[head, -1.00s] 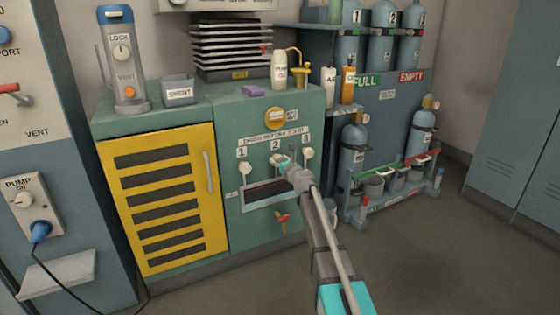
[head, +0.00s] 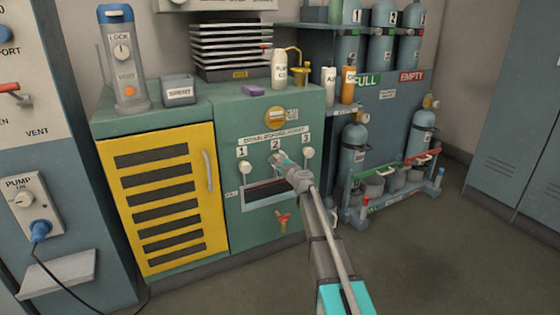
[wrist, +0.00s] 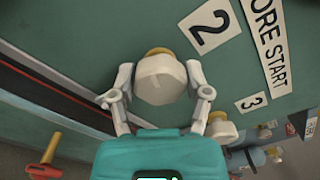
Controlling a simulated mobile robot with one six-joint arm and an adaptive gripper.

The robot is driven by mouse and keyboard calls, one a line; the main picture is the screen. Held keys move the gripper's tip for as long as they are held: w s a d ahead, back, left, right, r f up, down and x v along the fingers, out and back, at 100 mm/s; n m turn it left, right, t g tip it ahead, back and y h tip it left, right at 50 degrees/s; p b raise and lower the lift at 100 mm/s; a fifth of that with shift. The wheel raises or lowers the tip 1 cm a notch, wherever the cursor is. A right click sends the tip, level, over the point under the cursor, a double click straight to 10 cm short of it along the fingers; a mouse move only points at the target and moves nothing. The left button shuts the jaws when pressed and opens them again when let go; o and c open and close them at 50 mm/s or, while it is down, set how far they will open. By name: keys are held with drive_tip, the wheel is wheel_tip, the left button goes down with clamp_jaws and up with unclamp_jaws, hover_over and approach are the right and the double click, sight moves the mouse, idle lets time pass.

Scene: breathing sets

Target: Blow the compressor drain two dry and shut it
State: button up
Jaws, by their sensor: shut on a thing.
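The drain two knob (wrist: 160,80) is a pale faceted knob with a brass-coloured base, below the "2" label (wrist: 210,27) on the green cabinet front. My gripper (wrist: 160,92) is shut on it, one finger on each side. In the head view my gripper (head: 283,161) reaches the panel under the 2 and partly hides that knob. The drain one knob (head: 243,168) and drain three knob (head: 308,154) stand free on either side. A dark slot with a pale tray edge (head: 268,200) is below the knobs. No water or spray can be made out.
An orange-red handle (head: 283,222) sticks out below the slot. A round yellow knob (head: 275,118) is above the label strip. The yellow louvred door (head: 160,200) is at left, and the cylinder rack (head: 385,130) stands close at right. The floor (head: 430,260) in front is clear.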

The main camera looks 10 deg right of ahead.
drive_tip(key=n, duration=0.4)
drive_tip(key=shift+w+d+n, duration=0.1)
drive_tip(key=shift+d+n, duration=0.05)
drive_tip(key=shift+n, duration=0.15)
drive_tip(key=n, duration=0.3)
drive_tip(key=shift+f+n, duration=0.1)
drive_tip(key=shift+n, duration=0.2)
drive_tip(key=n, duration=0.4)
drive_tip(key=shift+f+n, duration=0.1)
drive_tip(key=shift+n, duration=1.8)
drive_tip(key=o, duration=1.2)
